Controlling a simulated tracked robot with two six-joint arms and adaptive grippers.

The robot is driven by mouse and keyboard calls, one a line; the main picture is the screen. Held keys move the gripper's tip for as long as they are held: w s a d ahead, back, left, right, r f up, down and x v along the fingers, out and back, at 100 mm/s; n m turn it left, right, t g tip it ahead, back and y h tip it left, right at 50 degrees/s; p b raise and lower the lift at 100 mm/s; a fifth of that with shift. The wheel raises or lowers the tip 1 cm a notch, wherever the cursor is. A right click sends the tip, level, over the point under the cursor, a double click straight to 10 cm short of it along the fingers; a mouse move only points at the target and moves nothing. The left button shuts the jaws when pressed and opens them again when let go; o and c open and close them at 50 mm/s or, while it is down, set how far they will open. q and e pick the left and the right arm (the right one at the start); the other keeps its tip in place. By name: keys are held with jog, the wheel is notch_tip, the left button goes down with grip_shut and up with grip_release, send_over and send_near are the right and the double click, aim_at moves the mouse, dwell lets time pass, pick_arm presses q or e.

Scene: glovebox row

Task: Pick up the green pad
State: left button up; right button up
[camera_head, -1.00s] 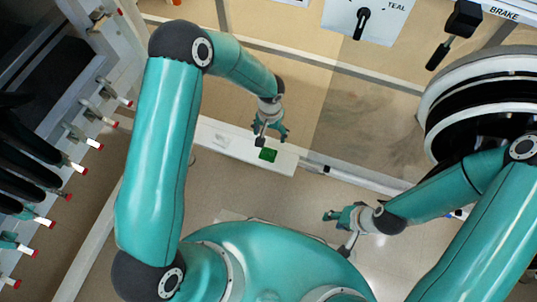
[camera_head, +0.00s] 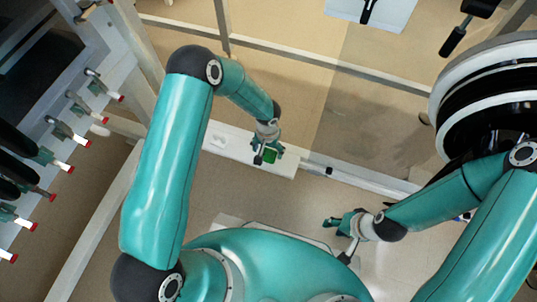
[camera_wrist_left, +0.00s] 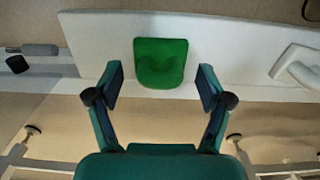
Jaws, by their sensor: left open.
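The green pad (camera_head: 270,156) lies on a narrow white shelf (camera_head: 288,167) in the head view, partly covered by my left gripper. My left gripper (camera_head: 267,155) is over the pad there. In the left wrist view the pad (camera_wrist_left: 160,62) is a bright green rounded square near the front edge of the shelf (camera_wrist_left: 235,40). My left gripper (camera_wrist_left: 160,92) is open, its two fingers apart on either side of the pad's near edge, not visibly touching it. My right gripper (camera_head: 333,222) is away to the right over the floor, with nothing visible in it; its fingers look apart.
A white object (camera_wrist_left: 298,68) lies on the shelf to the right in the left wrist view. A large black-and-white round port (camera_head: 485,105) is at the right of the head view. Several red-tipped fittings (camera_head: 70,169) stick out at the left. The floor below the shelf is bare.

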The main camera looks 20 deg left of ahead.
pick_arm(q)
jog(key=c, duration=1.1)
jog(key=shift+r, duration=0.1)
jog(key=shift+c, duration=0.2)
notch_tip(320, 180, up, 20)
jog(key=p, duration=0.7)
